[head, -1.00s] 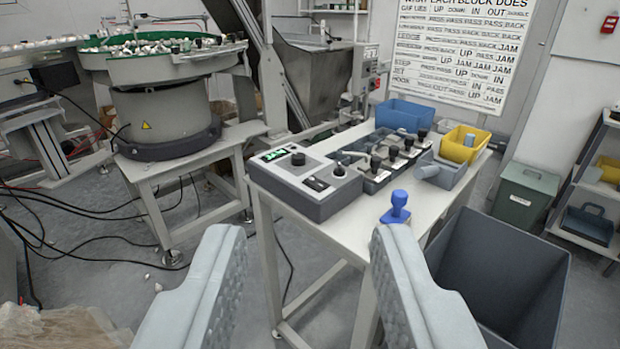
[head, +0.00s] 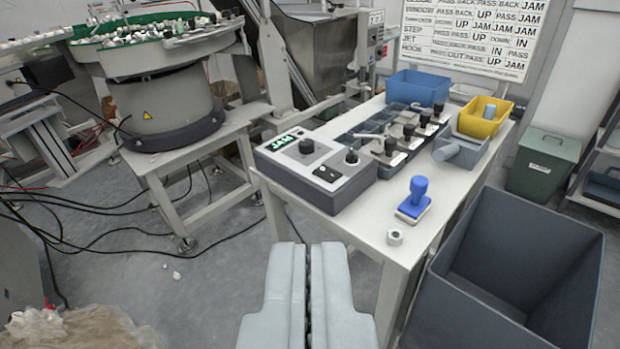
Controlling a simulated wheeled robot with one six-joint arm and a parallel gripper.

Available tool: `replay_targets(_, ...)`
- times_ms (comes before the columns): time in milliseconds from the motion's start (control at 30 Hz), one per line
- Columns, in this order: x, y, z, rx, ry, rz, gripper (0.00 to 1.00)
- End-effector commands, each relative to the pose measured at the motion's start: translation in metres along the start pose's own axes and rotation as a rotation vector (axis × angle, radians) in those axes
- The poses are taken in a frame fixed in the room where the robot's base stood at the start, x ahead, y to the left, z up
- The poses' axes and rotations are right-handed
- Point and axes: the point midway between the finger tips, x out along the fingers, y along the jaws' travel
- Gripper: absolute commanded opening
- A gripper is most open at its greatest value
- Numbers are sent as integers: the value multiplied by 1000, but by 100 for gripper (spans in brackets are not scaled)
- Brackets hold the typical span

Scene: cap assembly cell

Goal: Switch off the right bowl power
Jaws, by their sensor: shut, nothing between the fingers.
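A grey control box (head: 318,172) stands at the left front of the white table. I cannot read any label that ties a control to a bowl, nor the switch's position. A bowl feeder (head: 150,62) with a green rim, full of small parts, stands at the left. My gripper (head: 307,246) is shut and empty, in front of the box and apart from it.
Behind the box are several black-knobbed blocks (head: 409,132) in a tray. A large grey bin (head: 500,262) stands at right. Cables cross the floor at left.

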Motion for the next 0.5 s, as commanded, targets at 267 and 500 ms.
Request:
replay_targets(267,56,-6,-2,82,-152,30,0)
replay_targets(500,103,-10,1,149,-267,85,0)
